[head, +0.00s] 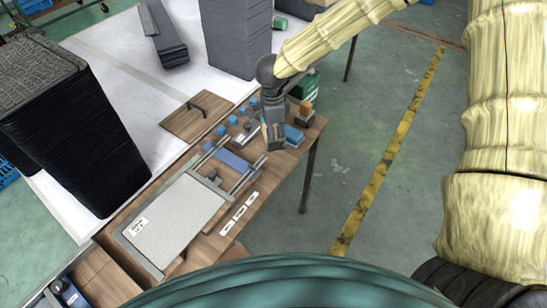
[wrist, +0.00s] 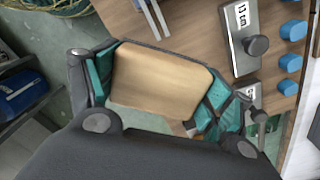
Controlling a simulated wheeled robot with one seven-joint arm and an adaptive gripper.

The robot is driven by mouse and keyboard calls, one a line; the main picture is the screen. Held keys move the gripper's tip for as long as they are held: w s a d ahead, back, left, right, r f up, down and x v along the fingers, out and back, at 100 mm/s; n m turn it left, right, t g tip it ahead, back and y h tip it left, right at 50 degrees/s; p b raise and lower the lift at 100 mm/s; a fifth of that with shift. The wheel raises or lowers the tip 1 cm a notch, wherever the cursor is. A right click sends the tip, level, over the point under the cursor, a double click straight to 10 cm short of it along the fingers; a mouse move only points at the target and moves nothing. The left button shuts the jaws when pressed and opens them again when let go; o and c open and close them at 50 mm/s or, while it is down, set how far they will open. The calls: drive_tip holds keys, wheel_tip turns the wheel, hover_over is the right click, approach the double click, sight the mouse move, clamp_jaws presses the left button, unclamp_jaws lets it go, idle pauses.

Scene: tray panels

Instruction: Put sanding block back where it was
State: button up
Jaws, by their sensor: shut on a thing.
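The sanding block, a plain tan, wood-coloured block (wrist: 160,88), fills the middle of the wrist view. My gripper (wrist: 158,92) is shut on it, with teal-padded fingers at its left and right sides. In the head view my gripper (head: 274,138) hangs over the far right part of the wooden workbench (head: 215,243). The held block is too small and covered there to make out clearly. I cannot tell from these frames how high it is above the bench.
A blue block (head: 293,135) and an orange-brown block (head: 306,108) sit close to my gripper. Several blue knobs (wrist: 290,62) and a labelled metal plate with a dark knob (wrist: 241,40) are nearby. A grey panel (head: 175,225) and rails occupy the bench front.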

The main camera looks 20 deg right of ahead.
drive_tip(key=m, duration=0.2)
drive_tip(key=shift+w+d+f+m, duration=0.15)
drive_tip(key=shift+w+d+m, duration=0.2)
drive_tip(key=shift+d+m, duration=0.05)
drive_tip(key=shift+w+m, duration=0.2)
drive_tip(key=shift+m, duration=0.9)
drive_tip(key=shift+a+f, duration=0.15)
drive_tip(key=shift+f, duration=0.2)
drive_tip(key=p, duration=0.1)
hover_over(273, 157)
wheel_tip(273, 157, down, 5)
drive_tip(key=shift+w+f, duration=0.1)
drive_tip(key=shift+f, duration=0.1)
drive_tip(key=shift+f+p, duration=0.6)
drive_tip(key=shift+f, duration=1.4)
drive_tip(key=shift+f, duration=0.15)
drive_tip(key=o, duration=1.1)
